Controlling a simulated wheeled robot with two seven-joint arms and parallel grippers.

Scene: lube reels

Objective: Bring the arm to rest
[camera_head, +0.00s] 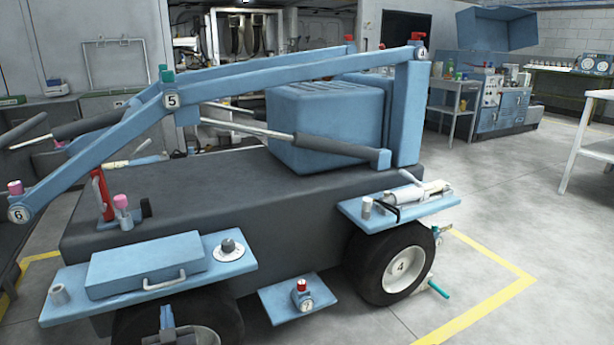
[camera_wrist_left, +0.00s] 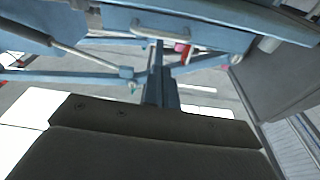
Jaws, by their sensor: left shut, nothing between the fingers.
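My left gripper (camera_head: 166,316) shows at the bottom edge of the head view, in front of the cart's front wheel and below the blue side shelf (camera_head: 225,262). Its fingers point up and are together, with nothing between them. In the left wrist view the shut fingers (camera_wrist_left: 158,60) reach toward the underside of blue parts, among them a panel with a handle (camera_wrist_left: 160,30). I cannot tell the exact gap to them. Most of my left arm is out of the head view. My right gripper is in neither view.
The service cart (camera_head: 240,200) carries a blue jointed boom (camera_head: 280,72) above its deck. A blue toolbox (camera_head: 146,264) sits on the side shelf. A small step (camera_head: 280,305) holds a red-topped gauge. Open floor (camera_head: 500,200) lies to the right, past the wheel (camera_head: 395,265).

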